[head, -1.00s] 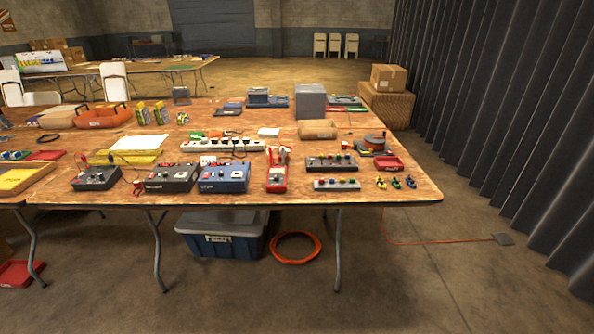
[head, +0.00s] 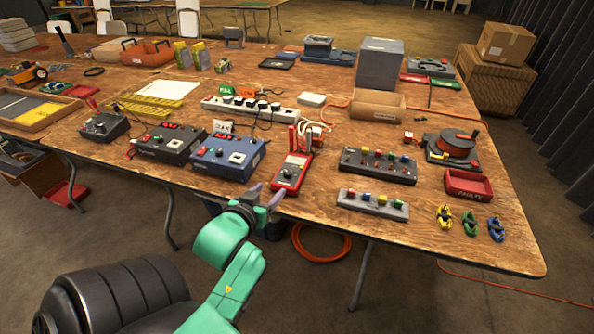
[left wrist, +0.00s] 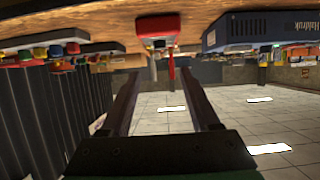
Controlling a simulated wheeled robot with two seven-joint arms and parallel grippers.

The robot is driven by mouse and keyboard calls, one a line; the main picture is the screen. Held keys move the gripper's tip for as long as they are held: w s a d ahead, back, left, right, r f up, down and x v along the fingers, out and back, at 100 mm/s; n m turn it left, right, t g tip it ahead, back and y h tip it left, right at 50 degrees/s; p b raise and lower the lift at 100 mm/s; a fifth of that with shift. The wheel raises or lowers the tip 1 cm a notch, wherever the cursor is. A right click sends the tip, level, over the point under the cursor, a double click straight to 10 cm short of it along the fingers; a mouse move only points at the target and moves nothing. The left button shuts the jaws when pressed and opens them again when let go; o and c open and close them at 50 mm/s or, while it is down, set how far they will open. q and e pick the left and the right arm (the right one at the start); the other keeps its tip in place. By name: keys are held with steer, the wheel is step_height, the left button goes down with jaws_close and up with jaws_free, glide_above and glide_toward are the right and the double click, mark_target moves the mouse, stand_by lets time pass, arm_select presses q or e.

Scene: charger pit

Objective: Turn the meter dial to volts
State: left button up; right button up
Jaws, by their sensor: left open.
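The red meter (head: 291,174) lies near the front edge of the wooden table, with probes and leads standing at its back end. Its dial is too small to read. In the left wrist view, which looks upside down, the red meter (left wrist: 158,28) shows beyond the fingertips. My left gripper (head: 264,193) is open and empty, just in front of the table edge and close to the meter's near end, apart from it. In the left wrist view its two fingers (left wrist: 160,88) are spread with nothing between them. My right gripper is not in view.
A blue power unit (head: 228,155) stands left of the meter. A dark box with coloured knobs (head: 378,166) and a grey strip with coloured buttons (head: 372,204) stand to its right. A power strip (head: 250,112) lies behind. The table edge (head: 430,237) is close.

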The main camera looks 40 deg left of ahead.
mark_target(287, 173)
arm_select(q)
steer(key=x, duration=1.2)
steer(key=shift+b, duration=0.35)
steer(key=shift+w+a+f, duration=0.2)
steer(key=shift+w+f, duration=0.1)
steer(key=shift+w, duration=0.2)
jaws_close()
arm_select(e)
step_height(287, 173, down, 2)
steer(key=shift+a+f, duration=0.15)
